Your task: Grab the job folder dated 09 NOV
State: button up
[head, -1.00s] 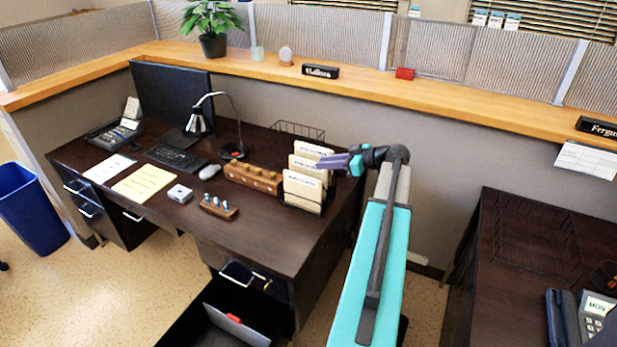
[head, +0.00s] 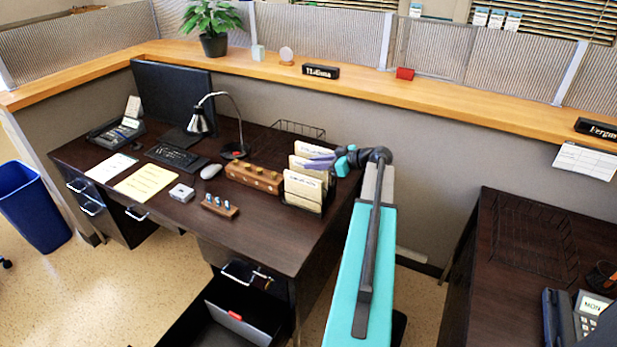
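Several cream folders (head: 302,185) stand in a black stepped rack (head: 303,205) near the right end of the dark desk. Their tabs carry dark print too small to read, so I cannot tell which one is dated 09 NOV. My gripper (head: 318,164) reaches in from the right at the height of the rear folders.
A wooden block with knobs (head: 254,177) and a small wooden holder (head: 220,207) stand left of the rack. A wire basket (head: 299,130) is behind it. A lower drawer (head: 222,325) is open, with a grey red-tabbed item (head: 236,321) inside. A lamp (head: 236,149) stands farther left.

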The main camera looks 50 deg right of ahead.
aim_at(307, 161)
jog(key=p+x, duration=0.1)
jog(key=x, duration=0.2)
jog(key=shift+w, duration=0.15)
jog(key=shift+c, duration=0.2)
grip_shut()
